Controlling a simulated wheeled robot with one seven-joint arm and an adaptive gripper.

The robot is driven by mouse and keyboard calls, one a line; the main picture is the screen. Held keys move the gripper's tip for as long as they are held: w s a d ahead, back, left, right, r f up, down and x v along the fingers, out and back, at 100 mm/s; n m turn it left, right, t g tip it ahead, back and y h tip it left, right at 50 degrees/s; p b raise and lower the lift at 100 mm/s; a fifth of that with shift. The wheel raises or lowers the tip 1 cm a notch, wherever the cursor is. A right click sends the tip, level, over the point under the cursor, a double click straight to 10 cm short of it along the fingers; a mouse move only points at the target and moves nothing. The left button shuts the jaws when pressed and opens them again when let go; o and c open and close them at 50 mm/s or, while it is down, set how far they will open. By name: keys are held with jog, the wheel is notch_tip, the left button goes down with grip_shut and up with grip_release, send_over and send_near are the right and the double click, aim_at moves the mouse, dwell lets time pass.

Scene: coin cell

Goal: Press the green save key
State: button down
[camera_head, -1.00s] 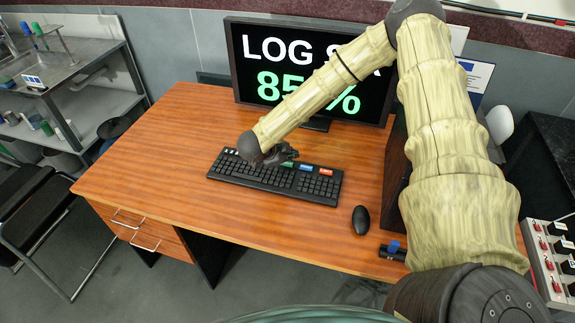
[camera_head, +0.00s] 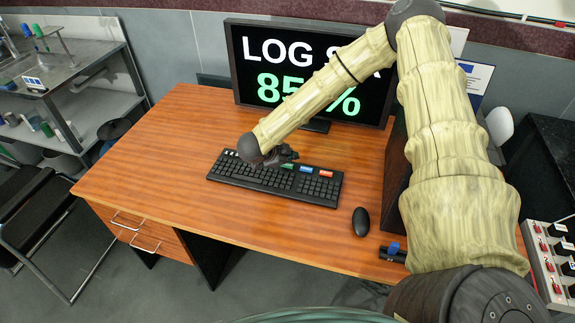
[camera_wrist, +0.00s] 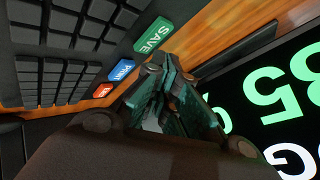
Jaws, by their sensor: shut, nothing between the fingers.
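The black keyboard (camera_head: 265,180) lies on the wooden desk in front of the monitor. The green save key (camera_wrist: 154,35), lettered "SAVE", shows in the wrist view on the keyboard's back strip. In the head view its green edge (camera_head: 288,166) is partly hidden by my gripper. My gripper (camera_head: 292,155) is shut and empty, over the back edge of the keyboard close to the green key. In the wrist view my gripper (camera_wrist: 160,78) has its fingertips next to the green key; I cannot tell whether they touch it.
A blue key (camera_wrist: 121,70) and a red key (camera_wrist: 102,90) sit beside the green one. The monitor (camera_head: 310,70) reading "85%" stands behind. A black mouse (camera_head: 361,221) lies to the right of the keyboard. The desk's left side (camera_head: 150,150) is clear.

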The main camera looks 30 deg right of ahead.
aim_at(289, 166)
jog(key=shift+f, duration=0.1)
dwell(0.3)
jog(key=shift+f, duration=0.3)
jog(key=shift+f, duration=0.3)
dwell(0.8)
jog(key=shift+r, duration=0.1)
jog(key=shift+r+p, duration=0.65)
jog(key=shift+p, duration=0.05)
jog(key=shift+r+p, duration=2)
jog(key=shift+r, duration=0.55)
